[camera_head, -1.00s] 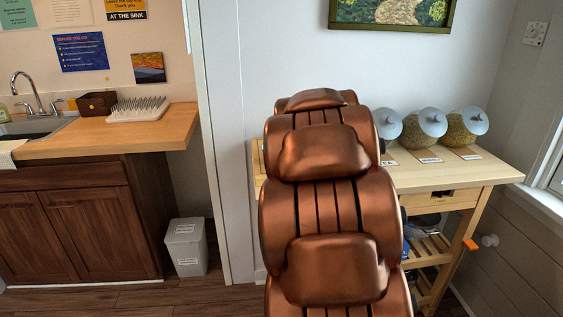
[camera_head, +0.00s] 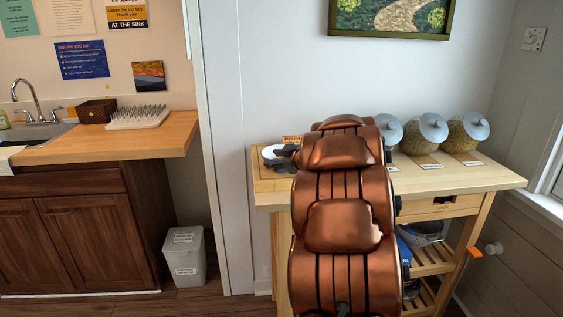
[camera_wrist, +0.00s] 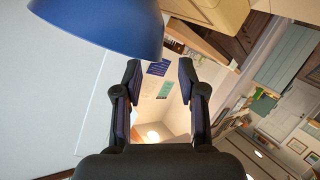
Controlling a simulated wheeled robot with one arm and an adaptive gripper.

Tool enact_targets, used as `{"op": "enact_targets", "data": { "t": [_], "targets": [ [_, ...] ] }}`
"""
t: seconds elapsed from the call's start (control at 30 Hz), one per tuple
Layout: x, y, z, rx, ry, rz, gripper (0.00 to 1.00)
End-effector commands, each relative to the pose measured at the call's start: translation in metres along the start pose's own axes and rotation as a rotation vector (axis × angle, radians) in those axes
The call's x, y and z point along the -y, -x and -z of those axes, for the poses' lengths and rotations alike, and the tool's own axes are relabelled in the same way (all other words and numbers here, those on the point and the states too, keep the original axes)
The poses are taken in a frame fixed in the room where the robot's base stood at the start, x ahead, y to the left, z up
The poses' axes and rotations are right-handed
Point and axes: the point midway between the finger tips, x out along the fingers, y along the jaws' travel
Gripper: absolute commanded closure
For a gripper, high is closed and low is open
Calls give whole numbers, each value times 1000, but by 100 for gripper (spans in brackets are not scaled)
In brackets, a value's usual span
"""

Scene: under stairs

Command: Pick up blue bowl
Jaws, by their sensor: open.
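A large curved blue surface, which looks like the blue bowl (camera_wrist: 105,22), fills the upper left of the wrist view, close to the camera. My gripper (camera_wrist: 160,76) is open there, with its two dark fingers apart and nothing held between them. The bowl's edge lies beyond and to the left of the fingertips in that picture. In the head view a dark part of my gripper shows beside a round whitish item (camera_head: 271,153) on the left end of the wooden cart top; I cannot tell if this is the bowl. My copper-coloured arm hides the middle of the cart.
The wooden cart (camera_head: 455,180) holds several tilted jars with grey lids (camera_head: 433,127) at its right. Blue items (camera_head: 405,248) sit on its lower shelf.

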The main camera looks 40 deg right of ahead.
Motion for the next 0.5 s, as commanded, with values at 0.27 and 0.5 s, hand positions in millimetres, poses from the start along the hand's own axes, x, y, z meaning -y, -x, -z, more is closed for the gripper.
{"op": "enact_targets", "data": {
  "t": [0.27,0.5],
  "targets": [
    [0,-33,-3,2,-3,4,60],
    [-2,-46,-1,1,-1,1,60]
  ]
}}
